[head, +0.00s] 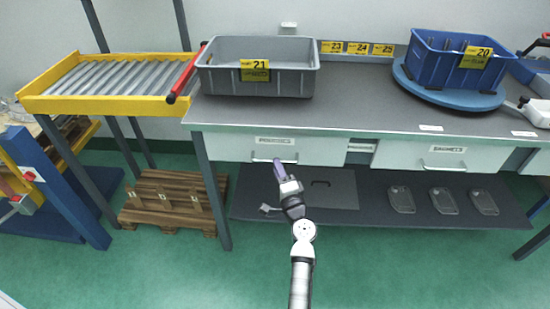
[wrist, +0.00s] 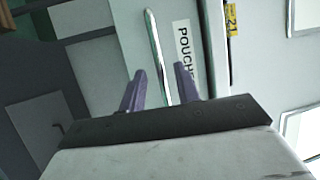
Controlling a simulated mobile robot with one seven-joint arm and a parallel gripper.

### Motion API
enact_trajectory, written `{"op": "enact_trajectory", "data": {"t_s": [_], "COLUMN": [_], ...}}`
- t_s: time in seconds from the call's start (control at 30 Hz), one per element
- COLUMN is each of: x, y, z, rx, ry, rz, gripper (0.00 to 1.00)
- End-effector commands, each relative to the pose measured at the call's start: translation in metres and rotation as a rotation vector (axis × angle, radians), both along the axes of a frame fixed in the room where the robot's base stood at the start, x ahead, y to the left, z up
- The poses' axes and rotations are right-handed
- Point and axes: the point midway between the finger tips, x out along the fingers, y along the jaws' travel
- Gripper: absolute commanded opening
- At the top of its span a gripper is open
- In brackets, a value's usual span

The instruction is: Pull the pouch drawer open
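The pouch drawer (head: 228,147) is the pale drawer front under the left part of the bench top; it looks shut. Its label reads "POUCHE…" in the wrist view, where part of the drawer front (wrist: 202,72) shows. A thin metal bar handle (wrist: 154,40) runs down its front. My gripper (head: 277,163) is at this handle in the head view. In the wrist view my gripper (wrist: 160,72) is open, its two purple fingers apart. The handle's lower end lies between them in the picture, with gaps on both sides; contact is not visible.
A second drawer (head: 430,156) sits to the right. A dark lower shelf (head: 245,205) with several clear trays runs beneath. A grey crate (head: 258,66) and a blue bin (head: 430,68) stand on the bench. A bench leg (head: 212,190) is left of my arm. Green floor is open in front.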

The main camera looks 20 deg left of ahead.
Motion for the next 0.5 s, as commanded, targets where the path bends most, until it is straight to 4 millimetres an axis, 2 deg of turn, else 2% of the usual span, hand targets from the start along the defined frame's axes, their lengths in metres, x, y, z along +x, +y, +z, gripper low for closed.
{"op": "enact_trajectory", "data": {"t_s": [0.2, 0.5], "x": [0.022, 0.027], "y": [0.018, 0.022], "z": [0.006, 0.006], "rx": [-0.001, -0.001], "ry": [-0.001, -0.001], "rz": [0.001, 0.000], "gripper": [0.32, 0.32]}}
